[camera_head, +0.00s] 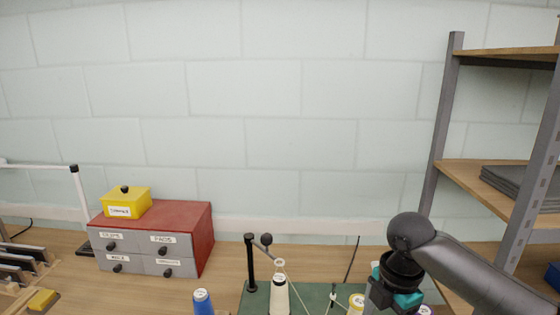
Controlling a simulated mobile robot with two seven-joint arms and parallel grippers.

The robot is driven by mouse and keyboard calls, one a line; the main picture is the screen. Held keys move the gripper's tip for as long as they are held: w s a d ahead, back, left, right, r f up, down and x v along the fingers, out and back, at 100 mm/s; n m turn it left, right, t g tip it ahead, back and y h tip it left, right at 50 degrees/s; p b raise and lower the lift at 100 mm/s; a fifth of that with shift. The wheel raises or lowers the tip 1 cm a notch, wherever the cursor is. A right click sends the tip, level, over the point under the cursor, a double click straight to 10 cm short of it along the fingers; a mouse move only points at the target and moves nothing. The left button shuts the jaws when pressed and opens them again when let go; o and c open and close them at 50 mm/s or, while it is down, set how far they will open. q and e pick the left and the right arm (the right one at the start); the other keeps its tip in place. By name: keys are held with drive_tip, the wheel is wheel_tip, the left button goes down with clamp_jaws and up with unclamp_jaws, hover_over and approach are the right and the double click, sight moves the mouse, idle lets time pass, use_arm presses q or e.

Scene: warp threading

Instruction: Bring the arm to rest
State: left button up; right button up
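One arm of mine (480,275) comes in from the right. Its dark wrist with teal parts (398,285) points down at the bottom edge of the head view. The fingers of this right gripper are cut off below the frame, so I cannot see whether they hold anything. My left arm and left gripper are not in view. Under the wrist lies a green board (311,296) with a black post (250,262), a white cone spool (280,295) and a thread running from near the spool toward the lower right.
A red cabinet (205,238) with grey labelled drawers and a yellow box (125,202) on top stands at the left. A blue spool (203,302) stands left of the board. A metal shelf (440,130) rises at the right.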

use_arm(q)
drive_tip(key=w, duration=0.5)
use_arm(e)
drive_tip(key=s+a+f+m+t+y, duration=0.2)
drive_tip(key=s+a+f+m+y, duration=0.1)
drive_tip(key=s+a+f+m, duration=0.7)
drive_tip(key=s+d+m+t+h, duration=0.1)
drive_tip(key=s+d+m+h, duration=0.2)
drive_tip(key=s+d+m, duration=0.55)
drive_tip(key=s+a+f+m+g+b, duration=0.2)
drive_tip(key=f+b, duration=0.6)
drive_tip(key=f, duration=2.3)
use_arm(q)
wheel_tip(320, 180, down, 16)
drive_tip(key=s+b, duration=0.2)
drive_tip(key=b, duration=0.6)
use_arm(e)
drive_tip(key=s+d+f, duration=0.3)
drive_tip(key=s+f, duration=1.4)
drive_tip(key=f, duration=0.4)
drive_tip(key=shift+f+n, duration=0.15)
drive_tip(key=shift+n, duration=0.2)
